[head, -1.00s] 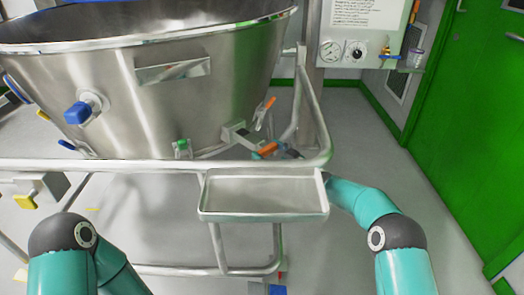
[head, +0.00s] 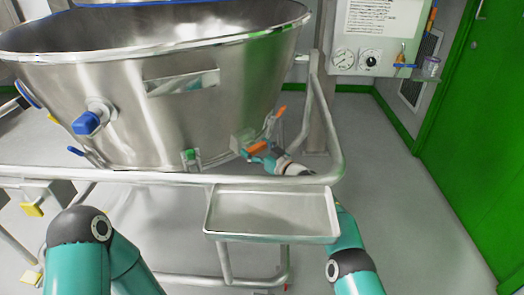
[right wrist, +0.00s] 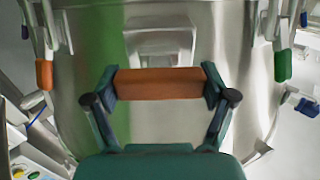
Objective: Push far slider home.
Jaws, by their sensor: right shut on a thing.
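A steel bowl (head: 140,110) carries a grey block with an orange handle (head: 258,147) low on its right side, which looks like the slider. My right gripper (head: 262,157) is at this handle, its arm reaching up behind the tray. In the right wrist view, my right gripper (right wrist: 160,88) is shut on the orange handle (right wrist: 158,84), one finger at each end. A pale grey block (right wrist: 160,45) on the bowl wall shows behind the handle. How far the slider sits in cannot be told. My left arm shows at lower left, but its gripper is out of view.
An empty steel tray (head: 272,212) hangs on the tubular frame (head: 120,173) in front of the bowl. Another orange handle (head: 281,112) and a green clamp (head: 190,157) flank the held handle. A control panel (head: 372,40) stands behind. Floor at right is clear.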

